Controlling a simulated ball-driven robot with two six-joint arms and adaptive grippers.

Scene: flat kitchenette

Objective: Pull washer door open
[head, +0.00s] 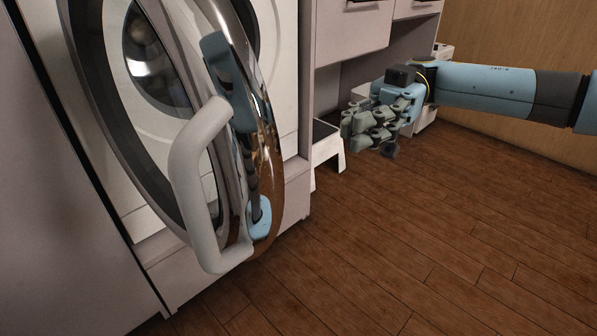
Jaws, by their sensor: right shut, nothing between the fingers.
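The washer door (270,150) has a shiny chrome rim and stands out from the white washer front (283,60), partly open. Its thick pale grey handle (185,170) faces me on the near side. The dark round opening and glass show behind it on the left. My right gripper (368,132) is to the right of the door, well apart from it, shut and empty above the floor. Blue and dark parts (226,75) show at the door's rim; I cannot tell how they join.
A small white step stool (328,150) stands right of the washer, under grey cabinets (350,28). The wooden floor (420,230) is clear at the front right. A wooden wall (520,35) closes the back right. A grey panel stands at the left.

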